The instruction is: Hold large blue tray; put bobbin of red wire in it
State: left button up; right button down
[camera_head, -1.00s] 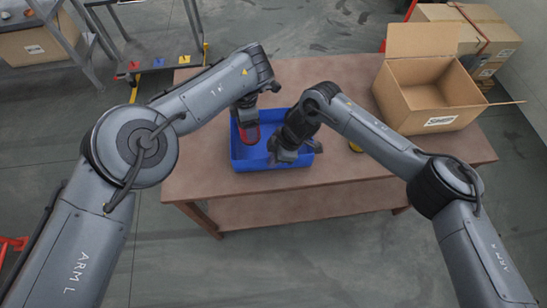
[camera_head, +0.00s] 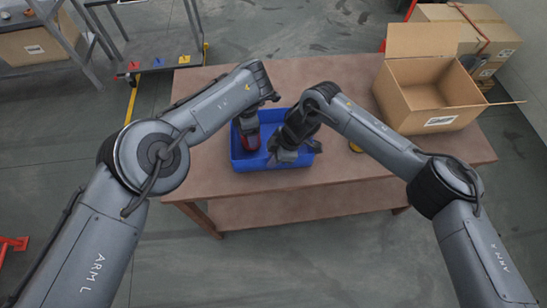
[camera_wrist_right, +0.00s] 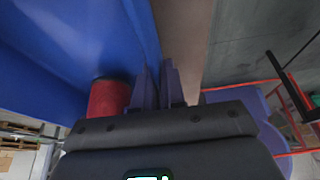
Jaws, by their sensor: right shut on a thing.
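The large blue tray (camera_head: 237,160) lies on the brown table, and its wall also shows in the right wrist view (camera_wrist_right: 70,45). My right gripper (camera_head: 283,155) is at the tray's near right part. In the wrist view its fingers (camera_wrist_right: 163,85) are shut on the tray's wall. The bobbin of red wire (camera_head: 250,143) is inside the tray's outline at the left, directly below my left gripper (camera_head: 248,134). It also shows as a red cylinder in the wrist view (camera_wrist_right: 108,98). The left fingers are too small and hidden to tell their state.
An open cardboard box (camera_head: 430,95) stands on the table's right part. A cart (camera_head: 165,55) stands behind at the left.

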pick_arm(q)
jog(key=shift+f, duration=1.05)
jog(key=o, duration=1.4)
jog(key=shift+f, duration=0.1)
jog(key=shift+c, duration=0.2)
notch_tip(320, 180, up, 12)
pick_arm(e)
jog(key=c, duration=1.1)
grip_release()
jog(key=shift+c, duration=0.2)
